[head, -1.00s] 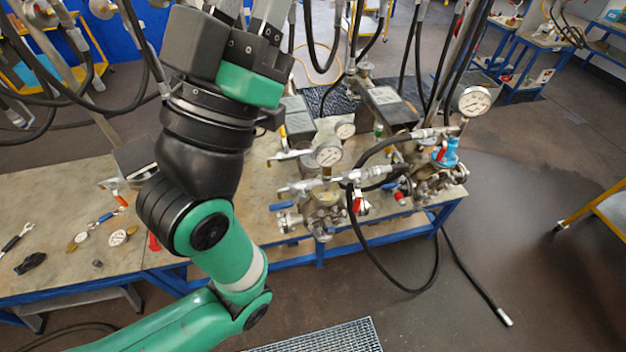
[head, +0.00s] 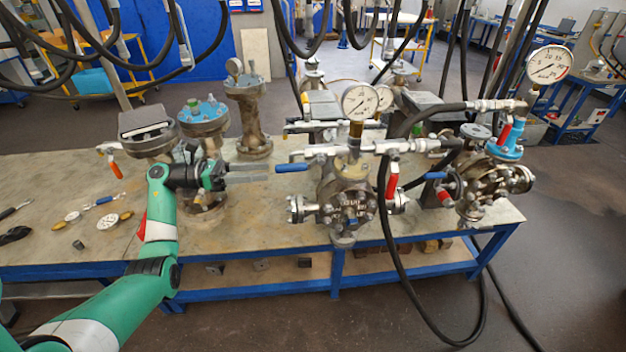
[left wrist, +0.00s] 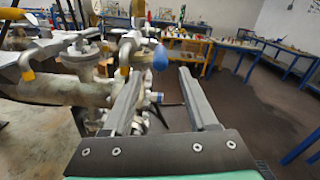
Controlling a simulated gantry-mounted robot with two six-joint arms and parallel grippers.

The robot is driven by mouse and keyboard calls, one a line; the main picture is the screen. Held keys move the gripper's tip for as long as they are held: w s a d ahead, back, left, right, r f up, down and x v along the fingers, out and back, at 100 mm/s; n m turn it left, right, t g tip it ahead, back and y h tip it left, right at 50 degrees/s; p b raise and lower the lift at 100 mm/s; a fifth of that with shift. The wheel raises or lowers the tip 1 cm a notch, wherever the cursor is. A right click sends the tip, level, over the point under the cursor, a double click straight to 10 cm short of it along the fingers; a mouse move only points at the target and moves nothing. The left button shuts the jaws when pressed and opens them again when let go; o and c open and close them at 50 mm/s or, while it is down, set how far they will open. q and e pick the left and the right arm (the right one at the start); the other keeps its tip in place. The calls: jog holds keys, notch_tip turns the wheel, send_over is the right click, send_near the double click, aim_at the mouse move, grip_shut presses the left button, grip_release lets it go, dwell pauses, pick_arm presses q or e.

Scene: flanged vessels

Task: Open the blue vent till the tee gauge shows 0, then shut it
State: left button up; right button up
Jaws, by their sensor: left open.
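A blue-handled lever (head: 292,168) sticks out left from the pipework on the front vessel (head: 346,200). Its blue end also shows in the left wrist view (left wrist: 160,58), beyond and between my fingertips. My left gripper (head: 268,172) is open and empty, pointing right at the handle's end, seemingly just short of it. Its fingers (left wrist: 157,85) show apart in the left wrist view. A round gauge (head: 360,101) stands above the front vessel's pipe tee; its needle is too small to read surely. My right gripper is not in view.
Another vessel (head: 495,182) at right carries a larger gauge (head: 549,64) and another blue lever (head: 435,175). A red lever (head: 392,184) hangs beside the front vessel. A black hose (head: 388,240) loops below the bench edge. Loose tools and dials lie on the bench (head: 60,185) at left.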

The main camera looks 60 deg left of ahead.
aim_at(305, 166)
pick_arm(q)
jog(key=x, duration=1.1)
jog(key=shift+w+d+r, duration=0.1)
jog(key=shift+w, duration=0.3)
jog(key=shift+r, duration=0.15)
grip_shut()
jog(key=shift+r, duration=0.15)
dwell(0.5)
